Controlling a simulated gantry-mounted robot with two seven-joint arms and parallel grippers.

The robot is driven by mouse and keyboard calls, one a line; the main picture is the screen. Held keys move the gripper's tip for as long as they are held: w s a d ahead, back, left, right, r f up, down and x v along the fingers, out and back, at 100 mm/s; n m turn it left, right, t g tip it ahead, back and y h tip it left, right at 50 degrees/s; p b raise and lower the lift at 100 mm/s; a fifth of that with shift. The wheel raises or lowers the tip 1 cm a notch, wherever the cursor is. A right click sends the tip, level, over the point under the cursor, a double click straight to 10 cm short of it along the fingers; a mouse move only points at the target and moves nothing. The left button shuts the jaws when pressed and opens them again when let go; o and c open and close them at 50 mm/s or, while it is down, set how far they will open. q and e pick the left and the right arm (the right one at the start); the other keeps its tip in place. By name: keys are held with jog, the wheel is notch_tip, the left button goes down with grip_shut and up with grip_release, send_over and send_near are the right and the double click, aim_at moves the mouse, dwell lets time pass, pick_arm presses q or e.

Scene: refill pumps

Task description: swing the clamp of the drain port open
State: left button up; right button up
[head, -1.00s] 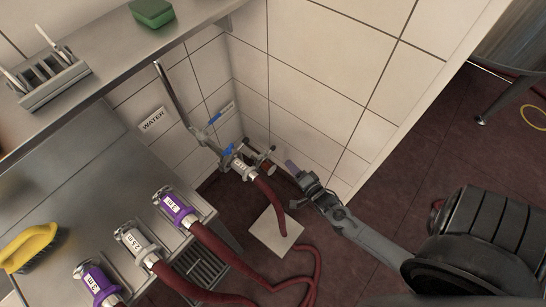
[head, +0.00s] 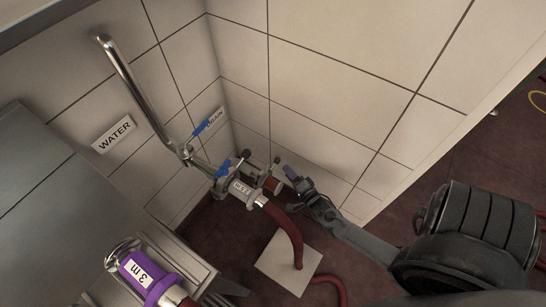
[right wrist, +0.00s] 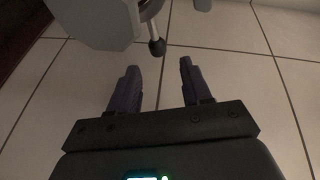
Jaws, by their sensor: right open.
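My right gripper (head: 290,178) is open just right of the fittings. In the right wrist view, a black ball knob (right wrist: 157,47) on a thin metal rod is ahead of the gap between the open fingers (right wrist: 158,85), with nothing held. The clamp's exact state is too small to tell. My left gripper is not in view.
Blue valve handles (head: 223,168) and a bent metal pipe (head: 137,92) are left of the port. Tiled walls (head: 330,60) close in behind.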

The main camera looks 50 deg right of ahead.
aim_at(279, 161)
jog(key=b+x, duration=0.4)
jog(key=x, duration=0.4)
jog(key=shift+f, duration=0.2)
jog(key=shift+w+d, duration=0.1)
jog(key=shift+w, duration=0.05)
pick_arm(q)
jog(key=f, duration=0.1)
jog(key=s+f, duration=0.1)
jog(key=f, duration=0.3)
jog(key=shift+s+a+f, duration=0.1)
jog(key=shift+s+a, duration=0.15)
pick_arm(e)
jog(key=shift+w+d, duration=0.1)
jog(key=shift+w, duration=0.05)
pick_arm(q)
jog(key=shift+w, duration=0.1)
pick_arm(e)
jog(key=shift+w, duration=0.1)
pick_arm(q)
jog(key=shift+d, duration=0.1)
pick_arm(e)
grip_shut()
